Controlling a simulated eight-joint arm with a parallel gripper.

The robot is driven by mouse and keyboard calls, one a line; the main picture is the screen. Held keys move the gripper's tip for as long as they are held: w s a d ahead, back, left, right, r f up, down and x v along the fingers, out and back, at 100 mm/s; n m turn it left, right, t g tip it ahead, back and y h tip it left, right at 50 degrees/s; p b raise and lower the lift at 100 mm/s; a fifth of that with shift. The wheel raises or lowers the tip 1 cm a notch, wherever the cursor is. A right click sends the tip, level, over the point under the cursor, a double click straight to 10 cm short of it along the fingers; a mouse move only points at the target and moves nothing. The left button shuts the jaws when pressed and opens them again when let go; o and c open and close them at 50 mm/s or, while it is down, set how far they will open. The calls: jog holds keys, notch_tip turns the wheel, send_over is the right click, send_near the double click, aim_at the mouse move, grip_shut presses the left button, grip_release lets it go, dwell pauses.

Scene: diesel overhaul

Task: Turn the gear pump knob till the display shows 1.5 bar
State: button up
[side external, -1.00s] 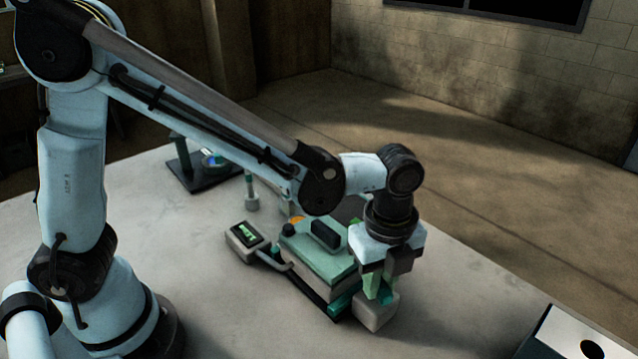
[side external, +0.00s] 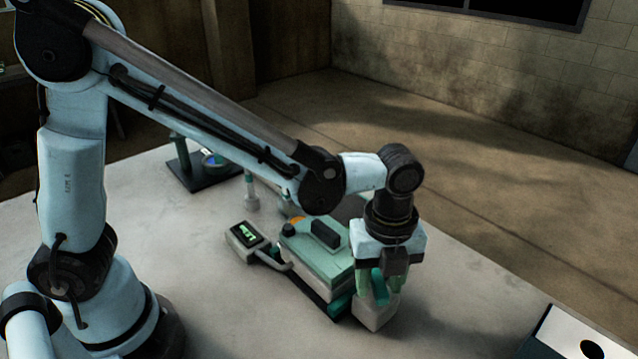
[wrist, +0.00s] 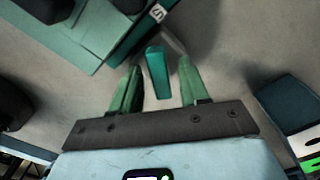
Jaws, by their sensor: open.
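The gear pump (side external: 318,248) is a pale green block on a dark base, with a dark raised part on top. Its small display box (side external: 246,240) stands to the left, showing green digits too small and blurred to read surely. A teal bar, which looks like the knob (wrist: 157,72), lies between the two green fingers of my gripper (wrist: 157,80) in the wrist view. Gaps show on both sides of it. My gripper (side external: 379,290) is open and points down over the grey block (side external: 374,313) at the pump's right end. The knob is mostly hidden there by the fingers.
A dark stand (side external: 190,168) is at the back left of the table. A small post (side external: 251,192) stands behind the display. A pale box with a dark round hole (side external: 575,340) is at the lower right. The table front is clear.

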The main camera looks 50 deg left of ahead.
jog(key=shift+r, duration=2.75)
jog(key=shift+r, duration=2)
jog(key=s+a+n+t, duration=0.1)
jog(key=a+n+t, duration=0.1)
jog(key=a+n, duration=0.4)
jog(key=s+a+n+t, duration=0.1)
jog(key=a+n+t, duration=0.1)
jog(key=a+n, duration=0.4)
jog(key=s+a+f+n+t, duration=0.1)
jog(key=s+a+n+t, duration=0.1)
jog(key=a+n, duration=0.4)
jog(key=shift+s+a+f+n+t, duration=0.1)
jog(key=shift+n+t, duration=0.05)
jog(key=shift+n, duration=1.2)
jog(key=shift+a+n+t, duration=0.1)
jog(key=shift+n+t, duration=0.05)
jog(key=shift+n, duration=1.2)
jog(key=shift+s+a+f+n+t, duration=0.15)
jog(key=shift+a+n+t, duration=0.25)
jog(key=shift+n, duration=0.4)
